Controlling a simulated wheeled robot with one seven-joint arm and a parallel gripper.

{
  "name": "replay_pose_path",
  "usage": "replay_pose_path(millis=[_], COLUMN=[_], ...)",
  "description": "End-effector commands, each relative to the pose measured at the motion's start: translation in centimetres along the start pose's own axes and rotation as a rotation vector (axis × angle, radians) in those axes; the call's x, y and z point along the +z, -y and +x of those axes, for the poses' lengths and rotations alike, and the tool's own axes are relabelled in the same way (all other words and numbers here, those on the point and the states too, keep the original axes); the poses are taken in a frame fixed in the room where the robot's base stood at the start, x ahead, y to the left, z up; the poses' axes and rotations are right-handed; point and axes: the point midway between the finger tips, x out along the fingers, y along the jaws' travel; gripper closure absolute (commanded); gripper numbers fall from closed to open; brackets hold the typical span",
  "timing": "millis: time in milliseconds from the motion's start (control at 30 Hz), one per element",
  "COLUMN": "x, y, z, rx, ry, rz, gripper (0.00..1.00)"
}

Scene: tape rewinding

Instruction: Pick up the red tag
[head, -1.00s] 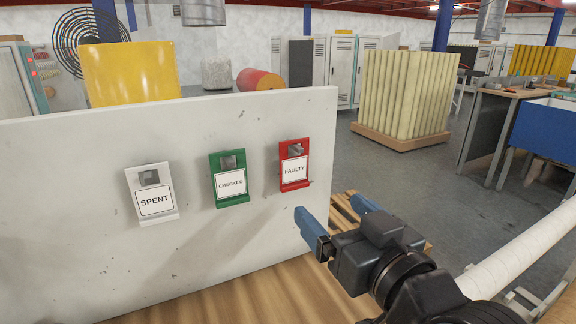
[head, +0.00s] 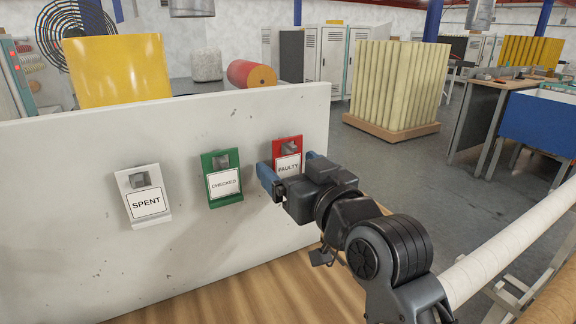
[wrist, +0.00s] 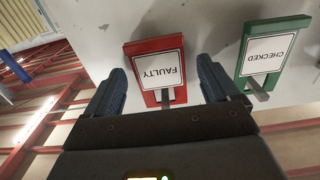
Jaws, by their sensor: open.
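The red tag (head: 287,148), labelled FAULTY, hangs on a hook on the white upright panel (head: 75,215). My gripper (head: 287,168) is open in front of it and hides its lower part in the head view. In the wrist view the red tag (wrist: 157,69) appears upside down, between and just beyond the two open fingers (wrist: 160,88). Nothing is between the fingertips that I can see as gripped. A hook sticks out from the tag at its end nearest my gripper in the wrist view.
The green CHECKED tag (head: 223,180) hangs left of the red one, close to one finger in the wrist view. The white SPENT tag (head: 144,195) hangs farther left. A wooden surface (head: 230,285) lies below the panel. A white roll (head: 515,240) is at the right.

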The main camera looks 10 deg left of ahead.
Motion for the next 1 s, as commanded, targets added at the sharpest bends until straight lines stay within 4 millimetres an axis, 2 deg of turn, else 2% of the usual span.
replay_pose_path(millis=[167, 800, 1000], x=[0.03, 0.02, 0.01], y=[0.01, 0.00, 0.00], z=[-0.01, -0.04, -0.04], rx=[0.000, 0.000, 0.000], ry=[0.000, 0.000, 0.000], rz=[0.000, 0.000, 0.000], gripper=[0.12, 0.71, 0.71])
